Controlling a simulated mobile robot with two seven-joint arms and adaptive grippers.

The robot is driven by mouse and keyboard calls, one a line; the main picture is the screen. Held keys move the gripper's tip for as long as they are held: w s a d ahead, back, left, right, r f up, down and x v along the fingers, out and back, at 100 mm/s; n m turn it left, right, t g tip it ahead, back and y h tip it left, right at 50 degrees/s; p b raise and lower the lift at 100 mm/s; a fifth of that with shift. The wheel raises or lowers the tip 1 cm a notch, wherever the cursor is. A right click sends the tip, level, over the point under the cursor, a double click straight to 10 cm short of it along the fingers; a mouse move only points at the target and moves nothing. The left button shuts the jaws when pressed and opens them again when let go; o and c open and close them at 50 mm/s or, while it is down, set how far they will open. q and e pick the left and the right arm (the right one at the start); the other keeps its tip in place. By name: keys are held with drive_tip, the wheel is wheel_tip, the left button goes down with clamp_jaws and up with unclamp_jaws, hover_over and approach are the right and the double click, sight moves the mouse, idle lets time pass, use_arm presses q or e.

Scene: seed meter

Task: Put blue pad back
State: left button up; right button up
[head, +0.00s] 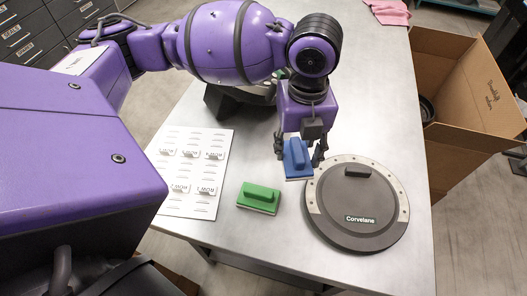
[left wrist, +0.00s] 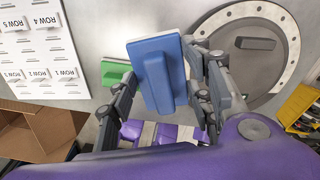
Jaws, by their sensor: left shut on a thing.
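The blue pad (head: 297,160) has a raised blue grip and a pale underside. My left gripper (head: 299,151) is shut on it, with a finger on each side of the grip block. In the left wrist view the blue pad (left wrist: 158,72) fills the space between the fingers. It appears to be above the table, between the green pad and the round lid; the exact gap is hidden. The green pad (head: 258,196) lies on the table to its left, partly hidden behind the blue pad in the left wrist view (left wrist: 115,72). My right gripper is not in view.
A grey round lid (head: 356,215) marked Corvelane lies right of the gripper. A white slotted sheet with row labels (head: 180,200) lies at left. A dark device (head: 228,103) stands behind, partly covered by my arm. An open cardboard box (head: 460,70) stands beyond the table's right edge.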

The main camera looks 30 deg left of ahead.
use_arm(q)
drive_tip(key=w+a+f, duration=0.1)
drive_tip(key=a+f, duration=0.1)
drive_tip(key=w+a+f, duration=0.1)
drive_tip(key=a+f, duration=0.1)
drive_tip(key=w+a+f, duration=0.1)
drive_tip(key=a+f, duration=0.1)
drive_tip(key=a, duration=0.1)
drive_tip(key=shift+f, duration=0.4)
drive_tip(key=shift+w+a+f, duration=0.1)
drive_tip(key=shift+a+f, duration=0.05)
drive_tip(key=shift+f, duration=0.8)
drive_tip(key=shift+a+f, duration=0.1)
drive_tip(key=shift+f, duration=0.85)
drive_tip(key=o, duration=1)
drive_tip(key=shift+r, duration=0.15)
wheel_tip(320, 180, up, 12)
